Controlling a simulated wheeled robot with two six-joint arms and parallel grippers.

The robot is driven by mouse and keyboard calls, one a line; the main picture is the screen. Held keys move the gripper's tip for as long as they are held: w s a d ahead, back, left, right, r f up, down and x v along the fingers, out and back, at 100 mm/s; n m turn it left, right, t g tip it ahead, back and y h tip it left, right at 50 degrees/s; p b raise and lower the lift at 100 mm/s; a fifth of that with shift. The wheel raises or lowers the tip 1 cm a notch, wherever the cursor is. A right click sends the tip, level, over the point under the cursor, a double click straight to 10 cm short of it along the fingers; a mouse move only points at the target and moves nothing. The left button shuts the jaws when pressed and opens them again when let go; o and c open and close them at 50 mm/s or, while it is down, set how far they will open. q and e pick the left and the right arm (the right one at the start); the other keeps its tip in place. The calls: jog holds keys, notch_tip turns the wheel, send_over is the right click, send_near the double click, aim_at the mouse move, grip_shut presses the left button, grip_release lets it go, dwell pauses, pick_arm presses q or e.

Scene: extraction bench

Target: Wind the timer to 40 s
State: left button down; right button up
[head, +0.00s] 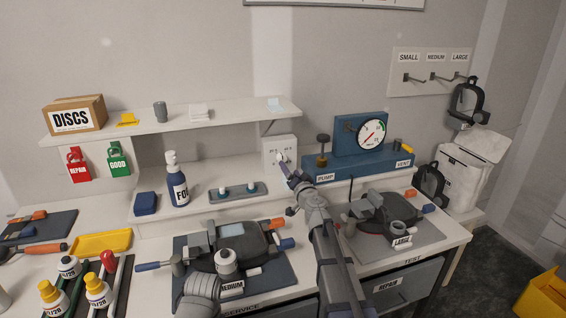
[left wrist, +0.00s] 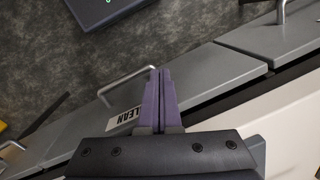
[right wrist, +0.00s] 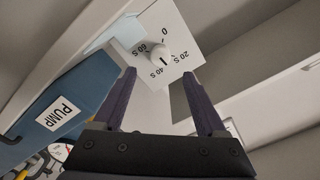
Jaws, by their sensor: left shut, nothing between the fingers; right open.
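The timer (head: 280,150) is a white box standing against the wall, left of the pump unit. My left gripper (left wrist: 159,75) is shut and empty, over a drawer front labelled CLEAN.
The blue pump unit (head: 345,168) with its gauge stands right of the timer. A shelf (head: 225,114) overhangs at the left. Black masks (head: 235,246) lie on the mats below.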

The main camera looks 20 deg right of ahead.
aim_at(283, 160)
jog(key=w, duration=0.7)
jog(key=shift+w+a, duration=0.15)
jog(key=shift+w, duration=0.2)
jog(key=shift+c, duration=0.3)
grip_shut()
